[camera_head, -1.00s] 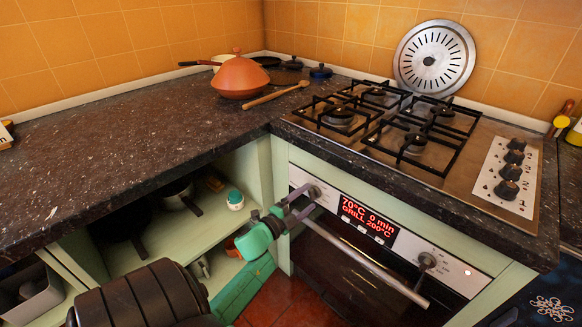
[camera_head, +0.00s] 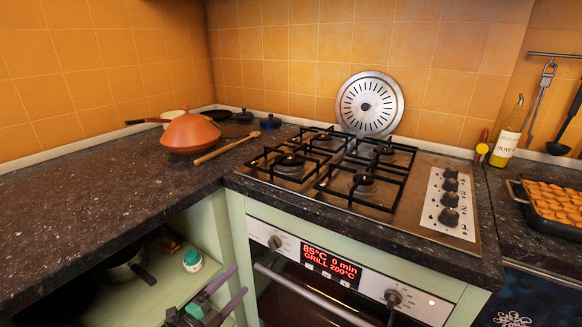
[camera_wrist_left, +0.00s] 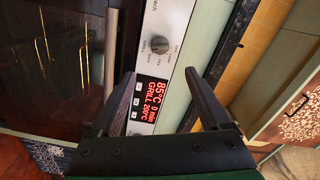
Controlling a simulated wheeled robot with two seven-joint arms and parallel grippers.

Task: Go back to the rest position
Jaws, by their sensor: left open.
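My left gripper (camera_head: 240,281) is low in the head view, in front of the open shelf and left of the oven. It is open, with nothing between its fingers. In the left wrist view the open fingers (camera_wrist_left: 160,75) point toward the oven's control panel, with a knob (camera_wrist_left: 158,45) and the red display between them. The oven (camera_head: 300,280) has its door shut, and the gripper is apart from the handle (camera_head: 312,297). The display (camera_head: 331,262) reads 85°C, 0 min, GRILL 200°C. My right gripper is not in view.
The dark worktop (camera_head: 90,205) is mostly bare. An orange pot (camera_head: 188,134) and wooden spoon (camera_head: 227,148) lie near the corner. The gas hob (camera_head: 365,190) is empty. A baking tray of food (camera_head: 555,203) and an oil bottle (camera_head: 508,135) stand at right.

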